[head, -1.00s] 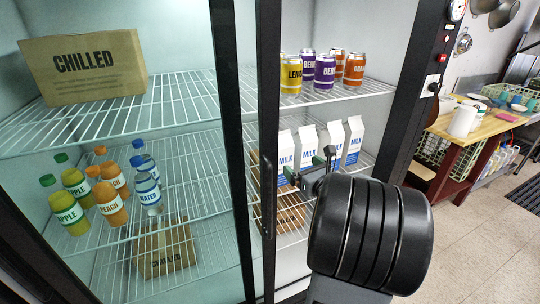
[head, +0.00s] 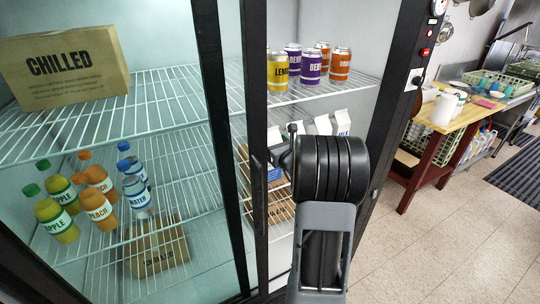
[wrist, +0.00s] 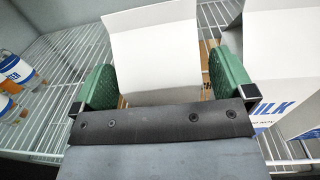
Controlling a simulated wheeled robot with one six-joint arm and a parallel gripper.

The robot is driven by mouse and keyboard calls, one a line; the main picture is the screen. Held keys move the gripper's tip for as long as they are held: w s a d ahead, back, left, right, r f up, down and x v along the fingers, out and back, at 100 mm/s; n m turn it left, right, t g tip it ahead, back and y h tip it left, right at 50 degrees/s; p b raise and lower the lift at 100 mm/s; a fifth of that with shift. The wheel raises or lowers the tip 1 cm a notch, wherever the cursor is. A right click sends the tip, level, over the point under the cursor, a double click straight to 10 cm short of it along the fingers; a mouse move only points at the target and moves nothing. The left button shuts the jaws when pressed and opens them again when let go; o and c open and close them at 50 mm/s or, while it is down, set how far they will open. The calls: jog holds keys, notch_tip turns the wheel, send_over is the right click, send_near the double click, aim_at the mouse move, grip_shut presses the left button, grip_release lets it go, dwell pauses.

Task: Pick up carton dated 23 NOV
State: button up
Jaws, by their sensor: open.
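A white milk carton (wrist: 157,48) stands between the two green fingers of my gripper (wrist: 160,64) in the wrist view. The fingers are open on either side of it, and I cannot tell whether either touches it. A second milk carton (wrist: 285,62) stands close on the right, beside the right finger. In the head view, white carton tops (head: 342,122) show on the middle shelf behind my arm, with another carton (head: 274,142) to the left. My arm hides most of the row and my fingers there. No printed date is readable.
A dark door frame post (head: 254,150) stands left of my arm. Cans (head: 311,67) stand on the wire shelf above the cartons. Bottles (head: 97,195) stand on the left shelf. A water bottle (wrist: 15,70) shows at the wrist view's left edge.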

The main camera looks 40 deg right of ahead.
jog(key=shift+w+d, duration=0.1)
jog(key=shift+w, duration=1)
jog(key=shift+c, duration=0.2)
jog(key=c, duration=1.8)
jog(key=shift+r, duration=0.15)
